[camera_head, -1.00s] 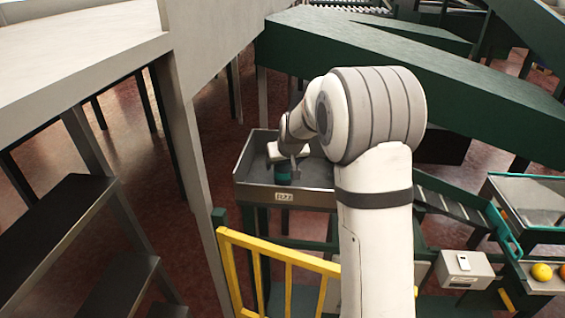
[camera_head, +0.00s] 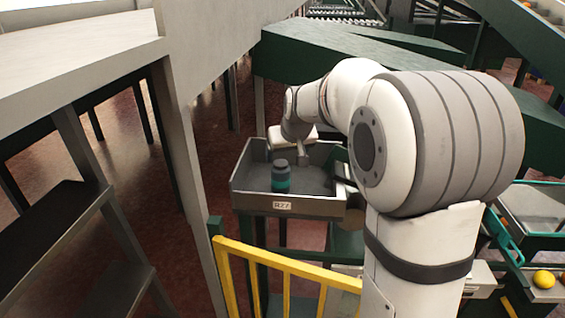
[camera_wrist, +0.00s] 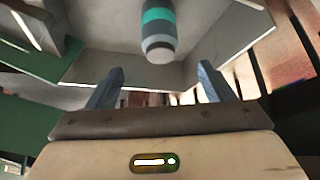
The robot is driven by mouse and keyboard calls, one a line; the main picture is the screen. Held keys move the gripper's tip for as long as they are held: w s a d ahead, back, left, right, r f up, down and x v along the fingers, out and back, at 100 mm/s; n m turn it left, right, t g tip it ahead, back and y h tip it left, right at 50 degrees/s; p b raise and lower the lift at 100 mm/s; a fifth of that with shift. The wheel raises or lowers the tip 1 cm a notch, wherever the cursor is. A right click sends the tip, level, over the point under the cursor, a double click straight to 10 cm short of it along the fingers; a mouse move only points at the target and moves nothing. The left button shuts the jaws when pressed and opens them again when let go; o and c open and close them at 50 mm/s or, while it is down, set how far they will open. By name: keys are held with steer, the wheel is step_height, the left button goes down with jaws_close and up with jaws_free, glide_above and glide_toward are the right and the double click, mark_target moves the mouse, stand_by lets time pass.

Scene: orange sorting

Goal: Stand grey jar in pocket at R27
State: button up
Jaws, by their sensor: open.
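The grey jar (camera_head: 281,177) with a teal band stands upright inside the grey tray pocket (camera_head: 240,199), left of its middle. The pocket's front label looks like R27, though it is small. My gripper (camera_wrist: 162,76) is open and empty, apart from the jar. In the wrist view the jar (camera_wrist: 158,32) shows beyond the fingertips, between their lines, with its grey top end toward me. In the head view my gripper is behind and to the right of the jar, and its fingers are partly hidden there.
A yellow railing (camera_head: 290,270) stands in front of the pocket. A grey post (camera_head: 185,150) and dark shelves (camera_head: 75,230) are at the left. Dark green chutes (camera_head: 300,60) run behind.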

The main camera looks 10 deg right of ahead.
steer(key=s+f+g, duration=0.1)
steer(key=s+f, duration=0.1)
steer(key=s, duration=1.4)
steer(key=s+f+m+g, duration=0.1)
steer(key=s+f+g, duration=0.1)
steer(key=s, duration=1.4)
steer(key=shift+s+f, duration=0.3)
steer(key=shift+f, duration=0.05)
steer(key=shift+a, duration=0.1)
